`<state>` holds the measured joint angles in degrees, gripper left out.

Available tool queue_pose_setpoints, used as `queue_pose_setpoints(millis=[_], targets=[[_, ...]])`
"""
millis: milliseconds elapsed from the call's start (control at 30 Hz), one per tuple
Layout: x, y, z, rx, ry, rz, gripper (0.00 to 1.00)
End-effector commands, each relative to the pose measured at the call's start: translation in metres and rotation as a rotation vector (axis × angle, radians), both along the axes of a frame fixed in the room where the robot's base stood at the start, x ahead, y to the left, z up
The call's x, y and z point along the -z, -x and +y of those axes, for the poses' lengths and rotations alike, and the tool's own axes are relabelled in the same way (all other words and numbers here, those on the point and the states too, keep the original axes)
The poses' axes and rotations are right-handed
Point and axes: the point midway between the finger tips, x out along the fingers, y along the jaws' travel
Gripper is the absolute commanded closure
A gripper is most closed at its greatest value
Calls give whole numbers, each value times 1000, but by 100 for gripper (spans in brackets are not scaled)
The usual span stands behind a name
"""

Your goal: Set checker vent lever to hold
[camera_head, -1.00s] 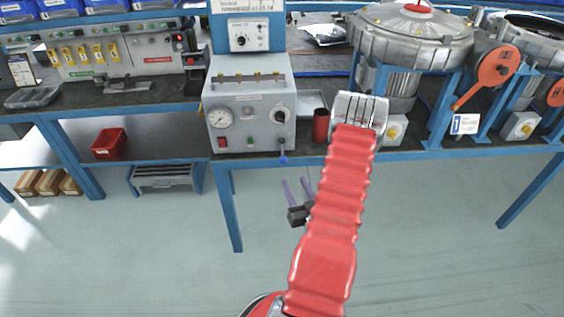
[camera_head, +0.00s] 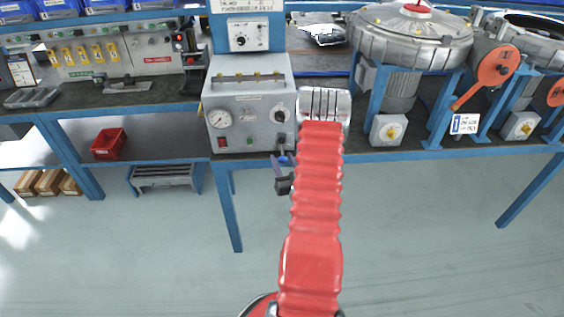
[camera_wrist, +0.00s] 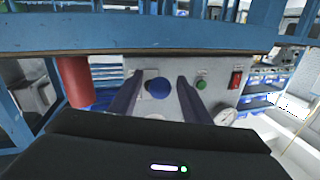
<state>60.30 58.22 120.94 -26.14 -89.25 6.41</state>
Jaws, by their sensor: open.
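The checker (camera_head: 250,105) is a grey box at the front edge of the bench, with a round gauge (camera_head: 220,119) and a red switch (camera_head: 222,143). The vent lever's blue ball end (camera_head: 285,160) hangs at the checker's lower right front, partly covered by my gripper. My gripper (camera_head: 281,163) is open just in front of and below it. In the wrist view, which is upside down, the blue ball (camera_wrist: 158,88) appears between the two dark fingers, with a gap on each side. I cannot tell its depth between them. The lever's shaft and position marks are not readable.
The blue bench edge (camera_wrist: 160,30) runs close by. A blower (camera_head: 410,45) stands at right. The floor in front is free.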

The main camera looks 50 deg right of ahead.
Motion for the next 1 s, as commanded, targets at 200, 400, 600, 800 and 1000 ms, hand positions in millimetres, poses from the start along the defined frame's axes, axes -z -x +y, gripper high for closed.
queue_pose_setpoints(millis=[200, 400, 600, 800, 1000], targets=[[0, -1, -1, 0, 0, 0, 56], [0, -1, -1, 0, 0, 0, 66], [0, -1, -1, 0, -1, -1, 80], [0, -1, -1, 0, -1, -1, 94], [0, -1, -1, 0, -1, -1, 100]])
